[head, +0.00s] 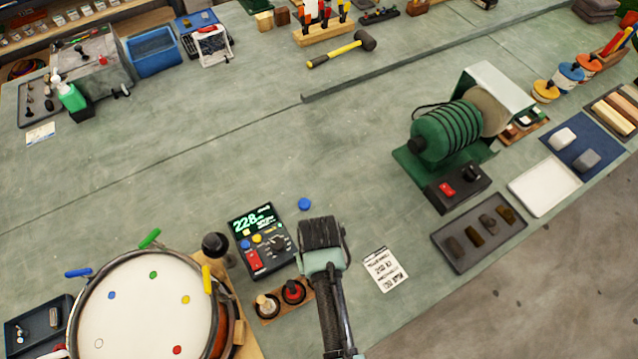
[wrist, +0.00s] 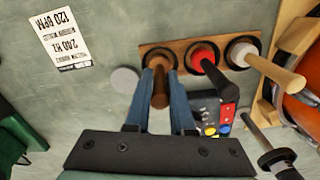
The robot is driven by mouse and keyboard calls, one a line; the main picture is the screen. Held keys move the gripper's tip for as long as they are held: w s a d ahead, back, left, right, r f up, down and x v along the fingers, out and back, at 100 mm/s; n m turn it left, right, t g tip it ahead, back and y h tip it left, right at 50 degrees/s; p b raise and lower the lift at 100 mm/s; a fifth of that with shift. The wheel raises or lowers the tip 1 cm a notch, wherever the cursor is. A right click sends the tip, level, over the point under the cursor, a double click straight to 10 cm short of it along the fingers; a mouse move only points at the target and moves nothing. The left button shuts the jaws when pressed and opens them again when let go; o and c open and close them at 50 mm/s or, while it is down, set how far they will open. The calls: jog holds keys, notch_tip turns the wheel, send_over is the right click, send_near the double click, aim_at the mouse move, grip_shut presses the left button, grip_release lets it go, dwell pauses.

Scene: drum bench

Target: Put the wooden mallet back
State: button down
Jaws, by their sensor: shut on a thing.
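My gripper (wrist: 161,72) points down at the wooden rack (wrist: 190,48). Its two blue fingers are shut on a brown-handled mallet (wrist: 160,97), which stands upright at the rack's left place in the wrist view. I cannot tell whether its lower end is seated or just above the rack. In the head view my gripper (head: 322,262) hides the held mallet and that end of the rack (head: 270,319); the red mallet (head: 292,291) and pale mallet (head: 266,304) show.
The control box (head: 262,240) stands close to the rack, with a blue disc (head: 304,204) nearby. A dark cylinder (head: 215,246) and drum (head: 145,305) are left. A printed card (head: 385,268) lies right. A green motor (head: 447,132) stands farther right; the middle bench is clear.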

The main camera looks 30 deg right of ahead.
jog(key=c, duration=0.8)
grip_release()
jog(key=shift+o, duration=0.2)
jog(key=shift+r, duration=0.1)
notch_tip(320, 180, up, 12)
jog(key=shift+r, duration=0.1)
jog(key=shift+w, duration=0.15)
